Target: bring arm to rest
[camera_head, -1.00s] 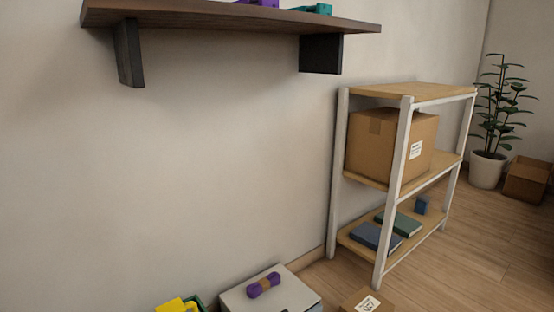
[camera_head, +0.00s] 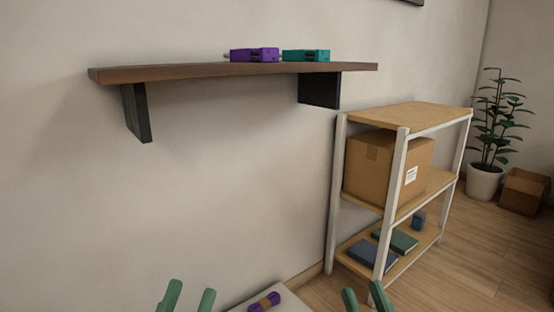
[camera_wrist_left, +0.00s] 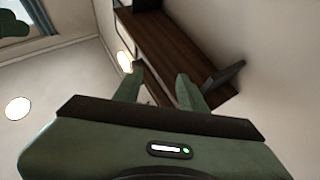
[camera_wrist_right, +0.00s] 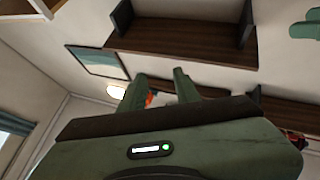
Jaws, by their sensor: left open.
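My left gripper (camera_head: 188,296) is at the bottom edge of the head view, its two green fingers pointing up and apart, with nothing between them. Its fingers (camera_wrist_left: 160,90) also stand apart in the left wrist view. My right gripper (camera_head: 364,297) is further right at the same edge, its fingers apart and no object seen held. Its fingers (camera_wrist_right: 161,88) are also apart in the right wrist view. A purple cord bundle (camera_head: 264,302) with a brown band lies on a pale surface between and below the grippers, apart from both. The arms are out of view.
A dark wooden wall shelf (camera_head: 210,73) holds a purple device (camera_head: 254,55) and a teal device (camera_head: 306,56). A white-framed rack (camera_head: 398,165) with a cardboard box (camera_head: 385,170) stands at right. A potted plant (camera_head: 485,180) is behind it. The wall below the shelf is clear.

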